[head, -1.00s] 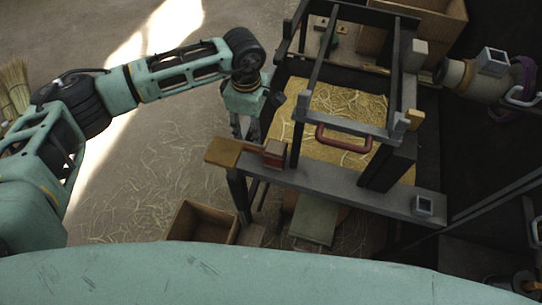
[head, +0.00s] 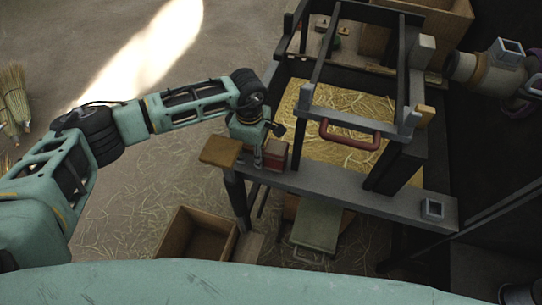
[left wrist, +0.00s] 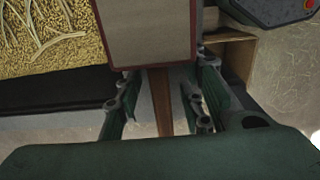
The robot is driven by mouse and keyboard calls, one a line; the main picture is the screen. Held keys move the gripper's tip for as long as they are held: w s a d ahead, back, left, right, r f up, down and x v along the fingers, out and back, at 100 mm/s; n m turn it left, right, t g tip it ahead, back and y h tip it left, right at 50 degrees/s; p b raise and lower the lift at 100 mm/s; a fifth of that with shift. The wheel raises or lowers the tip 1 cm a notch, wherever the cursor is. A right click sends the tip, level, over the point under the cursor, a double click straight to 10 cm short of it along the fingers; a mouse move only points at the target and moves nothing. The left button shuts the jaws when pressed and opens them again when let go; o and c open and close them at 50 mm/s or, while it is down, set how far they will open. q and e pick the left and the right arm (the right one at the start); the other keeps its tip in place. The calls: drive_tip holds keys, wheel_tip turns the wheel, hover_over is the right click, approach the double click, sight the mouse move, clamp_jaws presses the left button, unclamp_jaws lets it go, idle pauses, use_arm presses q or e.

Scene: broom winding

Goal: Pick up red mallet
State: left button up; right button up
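The red mallet (head: 276,155) rests on the grey front beam of the winding frame, beside the tan wooden block at the beam's left end. In the left wrist view its block-shaped head (left wrist: 150,35) with red edges fills the top centre. Its narrow brown handle (left wrist: 160,100) runs down from the head between my fingers. My left gripper (head: 258,162) is at the mallet, pointing down. In the wrist view the left gripper (left wrist: 165,105) is open, with one finger on each side of the handle and gaps visible. My right gripper is not in view.
The dark frame carries a dark red handle (head: 349,135) above a straw-filled bed (head: 345,105). A tan wooden block (head: 220,150) sits left of the mallet. An open wooden box (head: 195,235) stands on the floor below. Brooms (head: 14,100) stand at far left.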

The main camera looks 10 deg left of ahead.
use_arm(q)
drive_tip(key=shift+r, duration=0.1)
drive_tip(key=shift+c, duration=0.5)
clamp_jaws()
drive_tip(key=shift+r, duration=0.1)
